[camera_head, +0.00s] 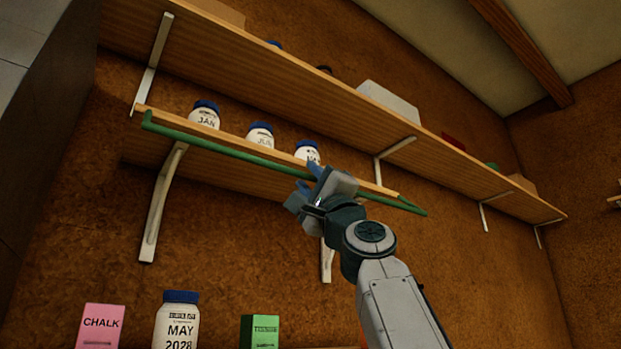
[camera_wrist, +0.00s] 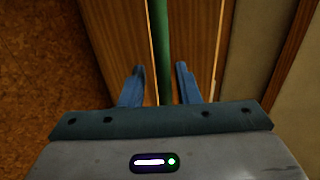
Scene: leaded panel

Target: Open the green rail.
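The green rail (camera_head: 235,153) is a thin bar along the front of a small wooden shelf, with bent ends at the left and right. My gripper (camera_head: 312,172) is at the rail, right of its middle, and hides a short stretch of it in the head view. In the wrist view my gripper (camera_wrist: 160,70) has its two blue fingers apart. The green rail (camera_wrist: 162,40) runs between them, with a visible gap on each side. I cannot tell how deep between the fingers the rail sits.
White jars with blue lids, among them a JAN jar (camera_head: 205,115), a middle jar (camera_head: 260,134) and a right jar (camera_head: 307,151), stand behind the rail. A longer shelf (camera_head: 290,75) hangs above. A pink CHALK box (camera_head: 101,326), MAY jar (camera_head: 177,322) and green box (camera_head: 260,331) are below.

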